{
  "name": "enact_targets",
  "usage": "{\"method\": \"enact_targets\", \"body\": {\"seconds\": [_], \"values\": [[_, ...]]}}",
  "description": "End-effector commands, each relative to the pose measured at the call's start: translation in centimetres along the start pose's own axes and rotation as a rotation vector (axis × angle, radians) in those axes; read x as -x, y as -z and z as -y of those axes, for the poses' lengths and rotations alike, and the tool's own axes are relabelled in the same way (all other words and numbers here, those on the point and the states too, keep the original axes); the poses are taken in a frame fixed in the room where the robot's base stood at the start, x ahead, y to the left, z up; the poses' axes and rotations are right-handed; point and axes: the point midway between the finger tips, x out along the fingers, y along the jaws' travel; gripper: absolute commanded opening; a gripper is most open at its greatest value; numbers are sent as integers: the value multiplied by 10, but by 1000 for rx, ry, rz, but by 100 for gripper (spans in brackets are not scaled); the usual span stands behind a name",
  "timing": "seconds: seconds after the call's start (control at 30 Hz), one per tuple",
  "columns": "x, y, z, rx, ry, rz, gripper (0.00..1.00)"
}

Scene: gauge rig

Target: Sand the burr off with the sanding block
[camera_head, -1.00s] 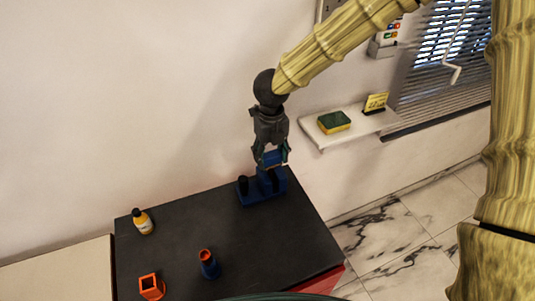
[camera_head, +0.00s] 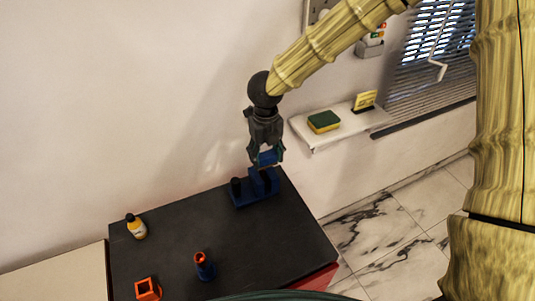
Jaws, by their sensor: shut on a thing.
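My gripper (camera_head: 266,160) points down over the far right of the dark tabletop and is shut on a small blue piece (camera_head: 268,156). Whether this piece is the sanding block is too small to tell. Right below is a blue stand (camera_head: 254,198) with an upright black peg (camera_head: 236,187) on its left and a taller blue part (camera_head: 258,180) on its right. Whether the held piece touches that part cannot be told. A dark blue cylinder (camera_head: 205,270) with an orange top (camera_head: 199,258) stands upright near the front. No burr can be made out.
An orange square open frame (camera_head: 147,289) stands at the front left and a yellow bottle with a black cap (camera_head: 137,228) at the back left. A wall shelf (camera_head: 312,140) right of my gripper holds a green-yellow sponge (camera_head: 323,122) and a yellow card (camera_head: 364,100). The middle tabletop (camera_head: 190,225) is clear.

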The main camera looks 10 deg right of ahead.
Motion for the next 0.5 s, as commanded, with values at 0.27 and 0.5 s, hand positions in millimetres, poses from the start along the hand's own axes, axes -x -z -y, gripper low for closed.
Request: {"method": "enact_targets", "body": {"seconds": [0.27, 0.5], "values": [[-2, 2, -12, 3, -1, -4, 30], [-2, 2, -21, 4, -2, -3, 30]]}}
